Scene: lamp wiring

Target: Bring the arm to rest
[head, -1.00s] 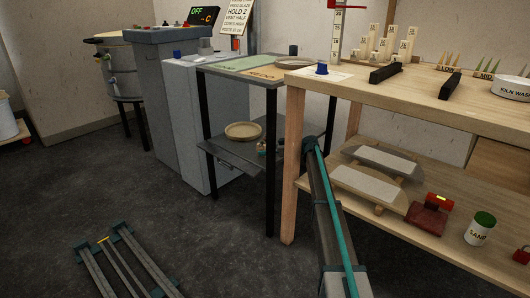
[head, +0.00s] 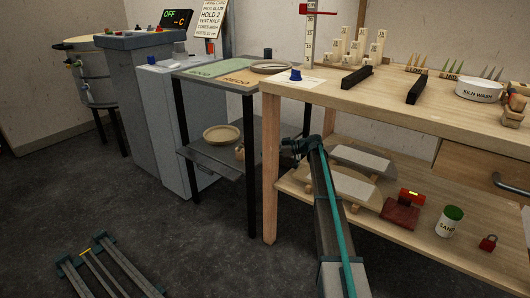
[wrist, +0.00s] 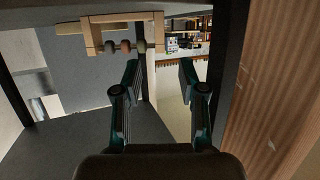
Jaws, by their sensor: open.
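My gripper (head: 290,147) is at the end of my arm, in front of the gap between the grey side stand (head: 240,150) and the wooden workbench (head: 400,110). It is below the bench top and points left toward the stand. In the wrist view my gripper (wrist: 160,72) has its two fingers apart, with nothing seen between them. A wooden frame with several rounded pieces (wrist: 125,47) shows beyond the fingertips. I cannot tell whether the gripper touches anything.
The bench's front leg (head: 270,170) stands close to the gripper. A round dish (head: 221,134) is on the stand's shelf.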

